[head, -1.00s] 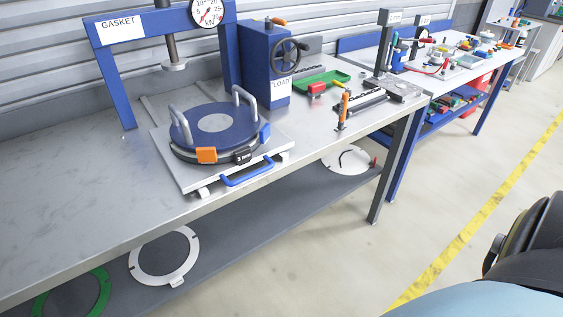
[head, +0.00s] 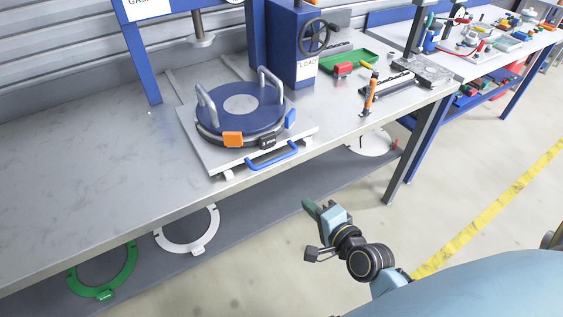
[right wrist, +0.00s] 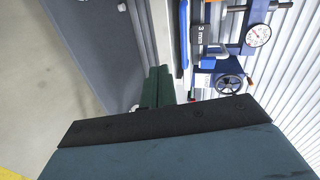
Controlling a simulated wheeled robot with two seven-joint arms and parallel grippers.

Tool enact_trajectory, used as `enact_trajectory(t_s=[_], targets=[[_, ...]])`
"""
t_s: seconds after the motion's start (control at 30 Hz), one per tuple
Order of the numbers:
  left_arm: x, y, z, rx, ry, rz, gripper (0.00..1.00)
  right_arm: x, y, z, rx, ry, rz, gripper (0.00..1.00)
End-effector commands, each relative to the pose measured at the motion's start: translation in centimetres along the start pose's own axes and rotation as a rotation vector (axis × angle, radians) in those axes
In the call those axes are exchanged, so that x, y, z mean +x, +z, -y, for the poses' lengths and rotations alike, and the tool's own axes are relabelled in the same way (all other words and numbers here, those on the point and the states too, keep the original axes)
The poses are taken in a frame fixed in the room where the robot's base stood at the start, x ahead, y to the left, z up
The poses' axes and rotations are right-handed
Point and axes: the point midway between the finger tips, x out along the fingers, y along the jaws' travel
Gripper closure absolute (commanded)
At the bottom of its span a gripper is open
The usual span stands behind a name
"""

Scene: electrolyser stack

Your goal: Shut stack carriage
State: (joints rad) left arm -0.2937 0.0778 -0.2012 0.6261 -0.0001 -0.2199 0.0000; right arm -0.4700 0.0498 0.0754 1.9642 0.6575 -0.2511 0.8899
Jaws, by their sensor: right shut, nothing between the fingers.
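The stack carriage is a pale grey plate (head: 200,152) with a blue bar handle (head: 272,155) on its front edge. It stands out in front of the blue press frame (head: 139,60), near the bench's front edge. On it sits a round blue-topped stack (head: 216,110) with two grey loop handles and orange, black and blue blocks on its rim. My right gripper (head: 311,207) is shut and empty, in front of and below the handle, apart from it. In the right wrist view its dark green fingers (right wrist: 160,84) are together, with the blue handle (right wrist: 183,38) beyond. My left gripper is out of view.
Rails (head: 176,86) run back under the press ram (head: 201,40). The blue load unit with its handwheel (head: 314,37) stands to the right, near a green tray (head: 352,62). White and green rings (head: 102,271) lie on the lower shelf. The bench's left part is clear.

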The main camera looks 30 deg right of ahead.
Motion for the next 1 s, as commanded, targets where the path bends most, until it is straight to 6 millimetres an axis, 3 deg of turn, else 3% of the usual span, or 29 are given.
enact_trajectory(t_s=[0.03, 0.1, 0.27, 0.8, 1.0], targets=[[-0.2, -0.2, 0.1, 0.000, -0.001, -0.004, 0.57, -0.4, -0.3, 1.8, 0.031, -0.032, -0.004, 1.00], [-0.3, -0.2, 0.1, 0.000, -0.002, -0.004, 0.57, -0.7, -0.6, 3.1, 0.062, -0.059, -0.006, 1.00], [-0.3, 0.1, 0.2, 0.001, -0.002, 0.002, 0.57, 0.1, -0.7, 4.1, 0.084, -0.079, -0.007, 1.00], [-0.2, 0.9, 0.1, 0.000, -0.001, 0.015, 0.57, 10.2, -0.7, 4.8, 0.079, -0.077, -0.006, 1.00], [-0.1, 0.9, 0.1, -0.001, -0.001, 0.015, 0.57, 12.5, -0.8, 4.9, 0.078, -0.076, -0.006, 1.00]])
